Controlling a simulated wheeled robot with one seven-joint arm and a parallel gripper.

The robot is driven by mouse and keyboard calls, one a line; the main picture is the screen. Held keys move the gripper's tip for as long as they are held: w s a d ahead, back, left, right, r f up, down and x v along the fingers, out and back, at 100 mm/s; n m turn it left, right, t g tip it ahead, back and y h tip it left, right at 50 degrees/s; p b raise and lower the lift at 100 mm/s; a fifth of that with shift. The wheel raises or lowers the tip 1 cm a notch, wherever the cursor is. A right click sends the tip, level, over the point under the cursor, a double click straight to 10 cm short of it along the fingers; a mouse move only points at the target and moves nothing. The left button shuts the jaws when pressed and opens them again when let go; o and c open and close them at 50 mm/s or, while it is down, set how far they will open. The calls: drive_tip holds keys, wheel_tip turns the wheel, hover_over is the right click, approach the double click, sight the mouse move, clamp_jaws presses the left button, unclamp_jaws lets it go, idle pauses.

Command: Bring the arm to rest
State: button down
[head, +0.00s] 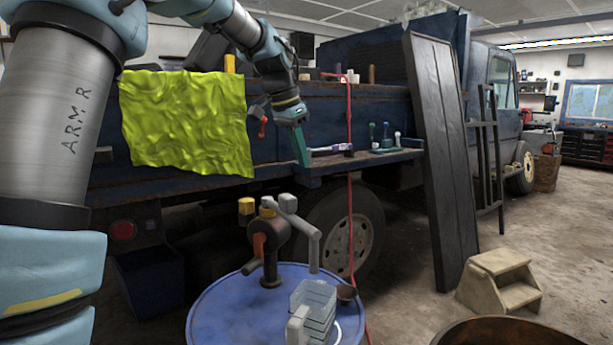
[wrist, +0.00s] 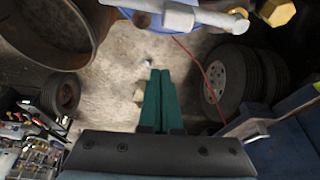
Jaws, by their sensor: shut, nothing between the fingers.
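My gripper (head: 301,146) has green fingers and hangs pointing down beside the truck's side shelf in the head view. In the wrist view my gripper (wrist: 160,75) shows its two green fingers side by side, shut with nothing between them. My arm reaches in from the upper left of the head view and bends down at the wrist. The gripper is close to a purple-and-white tool (head: 332,149) on the shelf; I cannot tell whether they touch.
A blue drum (head: 225,310) with a pump (head: 272,240) and clear container (head: 313,300) stands below. A yellow-green cloth (head: 185,120) hangs on the truck (head: 385,100). A dark board (head: 440,160) leans against it. A step stool (head: 500,282) stands right. Floor between is open.

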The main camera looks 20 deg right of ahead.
drive_tip(key=s+a+f+n+y, duration=0.1)
drive_tip(key=a+f+n, duration=0.2)
drive_tip(key=a+f, duration=0.35)
drive_tip(key=s+a+f+n+t+y, duration=0.1)
drive_tip(key=a+f+n, duration=0.2)
drive_tip(key=a, duration=0.6)
drive_tip(key=s+a+f+n+y, duration=0.1)
drive_tip(key=a+f+n, duration=0.25)
drive_tip(key=a, duration=0.35)
drive_tip(key=s+a+f+n, duration=0.4)
drive_tip(key=s+a+f, duration=0.4)
drive_tip(key=s+a, duration=0.3)
drive_tip(key=shift+a+f+n+y, duration=0.2)
drive_tip(key=shift+a+n+y, duration=0.15)
drive_tip(key=shift+a, duration=0.6)
